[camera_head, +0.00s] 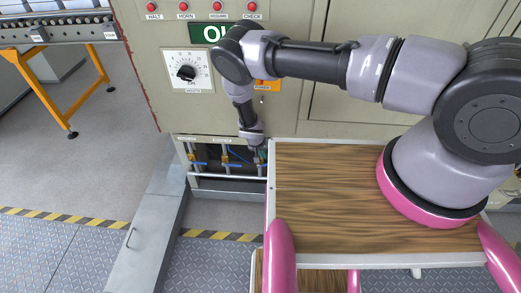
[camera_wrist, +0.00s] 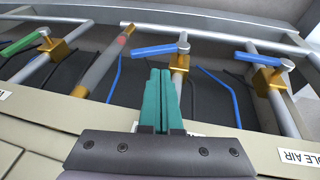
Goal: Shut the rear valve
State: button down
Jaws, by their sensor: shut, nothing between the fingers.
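In the wrist view, a valve with a blue lever (camera_wrist: 153,51) sits on a brass body (camera_wrist: 179,63) at the middle. Its lever lies across its grey pipe. Another blue-levered valve (camera_wrist: 258,59) is at the right, and a green-levered valve (camera_wrist: 27,44) at the left; their levers also lie across their pipes. My gripper (camera_wrist: 159,72) is shut and empty, its teal fingers pointing at the middle valve, tips just below the lever; contact cannot be told. In the head view my gripper (camera_head: 259,153) reaches into the low valve opening (camera_head: 225,157). No label visibly reads rear.
A label ending "DLE AIR" (camera_wrist: 298,158) shows upside down at the lower right of the wrist view. A panel with a dial (camera_head: 186,72) stands above the opening. A front rail (camera_head: 225,179) crosses it.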

aim_at(266, 165)
jog(key=d+f, duration=0.2)
jog(key=f, duration=0.1)
dwell(0.5)
jog(key=shift+d+y, duration=0.2)
jog(key=shift+y, duration=0.2)
jog(key=shift+s+d+f, duration=0.1)
jog(key=d+f+y, duration=0.1)
jog(key=y, duration=0.1)
jog(key=d+f+y, duration=0.1)
jog(key=shift+f+m+y, duration=0.15)
jog(key=shift+m+y, duration=0.15)
jog(key=shift+y, duration=0.1)
jog(key=shift+d+f, duration=0.1)
jog(key=shift+d, duration=0.05)
dwell(0.4)
